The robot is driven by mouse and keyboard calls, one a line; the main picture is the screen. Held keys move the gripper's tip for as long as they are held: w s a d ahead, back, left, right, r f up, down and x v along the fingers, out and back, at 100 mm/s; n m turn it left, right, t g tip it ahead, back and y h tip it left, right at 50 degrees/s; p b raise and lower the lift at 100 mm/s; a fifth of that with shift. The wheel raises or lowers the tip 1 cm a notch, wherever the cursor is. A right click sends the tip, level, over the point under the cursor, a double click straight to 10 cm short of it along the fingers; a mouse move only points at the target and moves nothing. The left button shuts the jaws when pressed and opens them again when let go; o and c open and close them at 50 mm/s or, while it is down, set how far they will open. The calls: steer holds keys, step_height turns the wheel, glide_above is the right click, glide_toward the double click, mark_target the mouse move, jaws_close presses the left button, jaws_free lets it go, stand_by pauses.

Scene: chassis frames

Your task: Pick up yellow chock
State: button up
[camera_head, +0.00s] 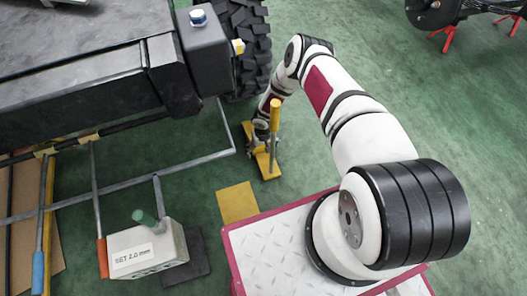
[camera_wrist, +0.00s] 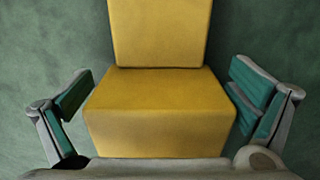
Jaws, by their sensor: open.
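The yellow chock (camera_head: 268,163) stands on the green floor near the black tyre, with an upright yellow part (camera_head: 275,117) rising from it. In the wrist view the yellow chock (camera_wrist: 155,105) fills the middle as a stepped block. My gripper (camera_head: 263,143) is low at the chock in the head view, partly hidden by the arm and the yellow part. In the wrist view my gripper (camera_wrist: 163,92) is open, with one green-padded finger on each side of the chock. Gaps show between both pads and the yellow sides.
A black tyre (camera_head: 245,45) and a dark chassis (camera_head: 85,75) stand close behind and left. A grey pipe frame (camera_head: 190,162) runs left of the chock. A flat yellow square (camera_head: 238,203) and a grey box labelled SET 2.0 mm (camera_head: 148,250) are nearer.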

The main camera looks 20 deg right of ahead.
steer(key=c, duration=1.7)
steer(key=shift+c, duration=0.9)
steer(key=shift+r, duration=0.15)
